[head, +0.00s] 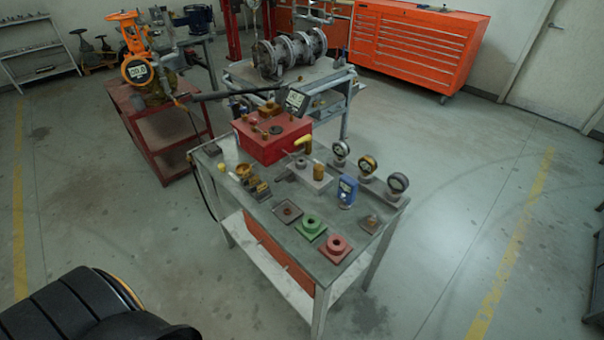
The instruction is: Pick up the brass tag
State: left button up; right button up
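I cannot single out the brass tag for sure; the parts are small in this view. Several brass-coloured pieces stand on the grey workbench (270,219). A brass piece (243,170) and a dark block with brass parts (257,187) are at its left side. A brass cylinder (318,170) stands near the middle. A dark square plate with a brownish centre (287,210) lies nearer the front. A small plate with a brownish knob (372,223) is at the right edge. Neither of my grippers is in view.
A red box (272,138) stands at the bench's back left. Three round gauges (368,165), a blue meter (347,191), a green flanged part (311,226) and a red flanged part (336,247) crowd the right and front. Open floor (440,240) lies to the right.

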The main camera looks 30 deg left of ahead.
aim_at(255, 179)
jog(key=i+j+z, duration=0.1)
jog(key=j+z, duration=0.15)
jog(key=j, duration=0.35)
jog(key=j+z, duration=0.3)
jog(key=j, duration=0.3)
jog(key=j+z, duration=0.25)
jog(key=j, duration=0.35)
jog(key=k+j+z, duration=0.1)
jog(key=j+z, duration=0.15)
jog(key=j, duration=0.35)
jog(key=k+j+z, duration=0.25)
jog(key=j, duration=0.35)
jog(key=i, duration=0.1)
